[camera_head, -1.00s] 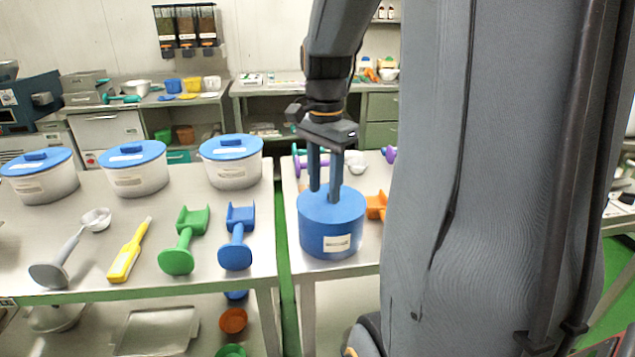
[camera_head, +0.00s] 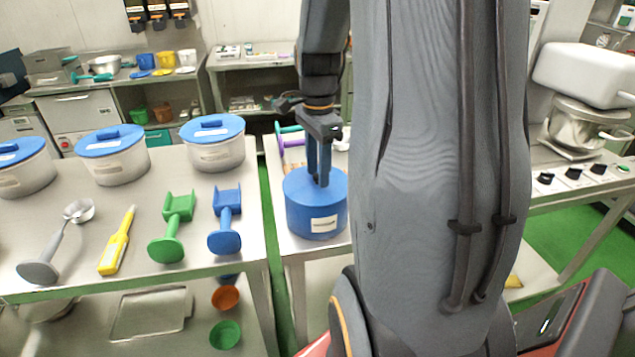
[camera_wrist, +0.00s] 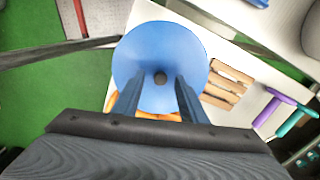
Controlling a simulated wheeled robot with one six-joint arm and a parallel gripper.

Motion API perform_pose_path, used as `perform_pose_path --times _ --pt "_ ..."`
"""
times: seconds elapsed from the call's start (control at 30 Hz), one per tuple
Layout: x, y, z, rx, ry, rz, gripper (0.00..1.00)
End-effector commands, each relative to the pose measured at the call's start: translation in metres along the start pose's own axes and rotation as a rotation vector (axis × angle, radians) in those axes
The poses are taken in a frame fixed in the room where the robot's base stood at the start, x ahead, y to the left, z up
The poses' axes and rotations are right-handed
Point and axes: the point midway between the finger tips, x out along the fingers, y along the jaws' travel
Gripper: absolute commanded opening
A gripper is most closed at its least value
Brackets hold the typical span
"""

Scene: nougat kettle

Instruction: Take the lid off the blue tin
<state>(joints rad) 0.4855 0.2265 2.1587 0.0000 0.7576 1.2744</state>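The blue tin (camera_head: 312,217) is a round blue can with a white label, standing upright near the front left edge of the right-hand table. Its flat blue lid (camera_head: 298,182) is on it. In the wrist view the lid (camera_wrist: 160,45) fills the middle, with a small dark knob (camera_wrist: 160,78) at its centre. My gripper (camera_head: 318,182) points straight down over the lid, its fingertips at or just above the top. In the wrist view my gripper (camera_wrist: 159,80) is open, one finger on each side of the knob. I cannot tell whether the fingers touch it.
White tubs with blue lids (camera_head: 216,148), a green scoop (camera_head: 172,228) and a blue scoop (camera_head: 226,222) stand on the left table, across a narrow gap. Wooden slats (camera_wrist: 228,85) and purple (camera_wrist: 268,110) and teal handles (camera_wrist: 292,120) lie near the tin.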

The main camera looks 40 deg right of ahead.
Motion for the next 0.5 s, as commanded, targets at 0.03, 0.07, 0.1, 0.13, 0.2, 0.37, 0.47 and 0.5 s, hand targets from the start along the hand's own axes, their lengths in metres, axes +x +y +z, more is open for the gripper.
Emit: perform_pose_path --times 0.03,0.07,0.1,0.13,0.2,0.37,0.47,0.5 --pt "0.0006 -0.0001 -0.0001 0.000 0.000 -0.001 0.38" --pt "0.0008 -0.0002 -0.0001 0.000 0.000 -0.001 0.38" --pt "0.0007 -0.0003 -0.0001 0.000 0.000 -0.001 0.38" --pt "0.0007 -0.0003 -0.0001 0.000 0.000 -0.001 0.38" --pt "0.0007 -0.0003 -0.0001 0.000 0.000 -0.001 0.38" --pt "0.0005 -0.0003 -0.0001 0.000 0.000 -0.001 0.11" --pt "0.0005 -0.0003 0.0000 0.000 0.000 -0.001 0.00" --pt "0.0004 -0.0003 0.0000 0.000 0.000 -0.001 0.00"
